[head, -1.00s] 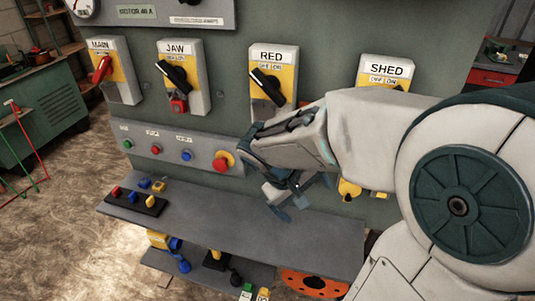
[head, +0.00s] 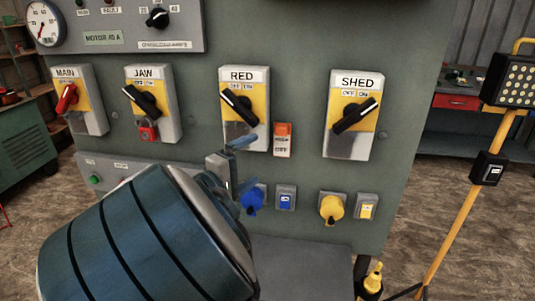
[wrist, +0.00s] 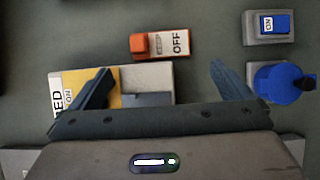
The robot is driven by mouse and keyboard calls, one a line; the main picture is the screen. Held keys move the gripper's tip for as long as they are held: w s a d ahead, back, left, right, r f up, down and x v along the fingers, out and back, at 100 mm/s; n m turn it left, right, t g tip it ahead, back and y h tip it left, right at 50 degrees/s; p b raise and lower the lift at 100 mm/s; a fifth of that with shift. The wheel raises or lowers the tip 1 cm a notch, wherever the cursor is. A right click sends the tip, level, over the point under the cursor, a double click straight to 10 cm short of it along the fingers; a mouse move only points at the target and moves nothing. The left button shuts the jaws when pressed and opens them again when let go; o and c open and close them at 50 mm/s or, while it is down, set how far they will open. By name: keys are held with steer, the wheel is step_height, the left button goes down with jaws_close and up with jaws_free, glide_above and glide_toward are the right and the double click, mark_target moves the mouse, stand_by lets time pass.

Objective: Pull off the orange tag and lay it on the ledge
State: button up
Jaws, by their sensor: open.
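The orange tag (head: 283,140), with a white lower part lettered OFF, hangs on the panel just right of the RED switch box (head: 236,112). The tag (wrist: 160,43) also shows in the wrist view, ahead of and roughly centred between the two fingers. My gripper (head: 240,163) is in front of the lower part of the RED box, left of and below the tag. In the wrist view my gripper (wrist: 160,76) is open with nothing between its fingers. The grey ledge (head: 305,258) juts out below the panel; my arm hides its left part.
The SHED switch box (head: 353,116) is right of the tag. A blue plug (head: 252,199) and a yellow plug (head: 332,208) sit in a row below. The JAW box (head: 151,104) is to the left. A yellow lamp stand (head: 460,210) stands at the right.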

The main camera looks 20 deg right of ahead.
mark_target(286, 141)
steer(key=x, duration=1.2)
steer(key=c, duration=0.6)
steer(key=shift+a, duration=0.1)
steer(key=s+a, duration=0.1)
steer(key=s+a+p, duration=0.1)
steer(key=s, duration=0.2)
steer(key=shift+s+a+p, duration=0.15)
steer(key=shift+a+p, duration=0.25)
steer(key=shift+f, duration=0.1)
